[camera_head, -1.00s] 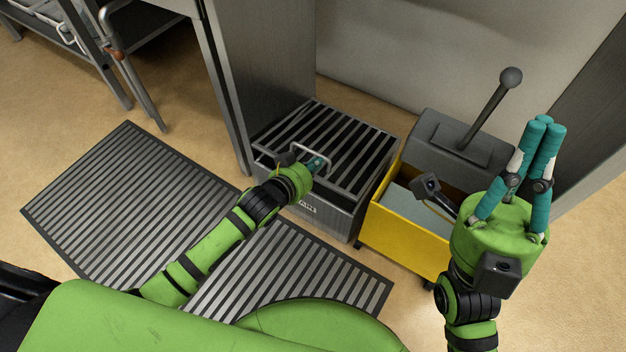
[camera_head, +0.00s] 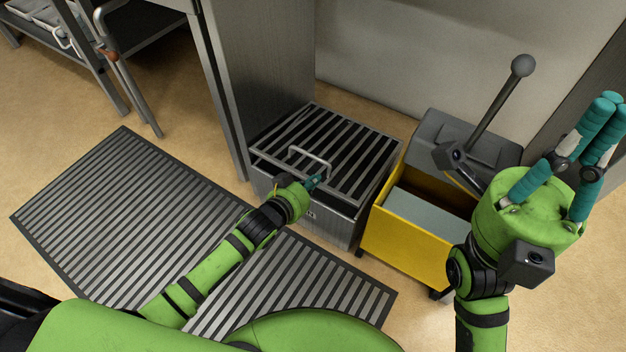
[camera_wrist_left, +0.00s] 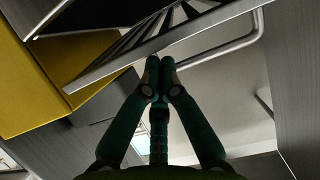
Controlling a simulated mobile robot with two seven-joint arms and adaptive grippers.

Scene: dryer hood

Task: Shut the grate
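The grate (camera_head: 345,140) is a dark slatted lid on top of a grey metal box (camera_head: 335,222), with a metal loop handle (camera_head: 312,160) near its front edge. I cannot tell whether a gap remains under its front edge. My left gripper (camera_head: 316,181) is at the front edge, just below the handle. In the left wrist view, its fingertips (camera_wrist_left: 160,65) are together and empty, close to the grate's metal edge (camera_wrist_left: 130,58). The handle (camera_wrist_left: 235,45) is to their right, outside the fingers.
A yellow mop bucket (camera_head: 405,240) with a grey wringer and upright lever (camera_head: 500,95) stands right of the box. A slatted floor mat (camera_head: 110,210) lies in front and to the left. A grey cabinet panel (camera_head: 265,85) and wall stand behind.

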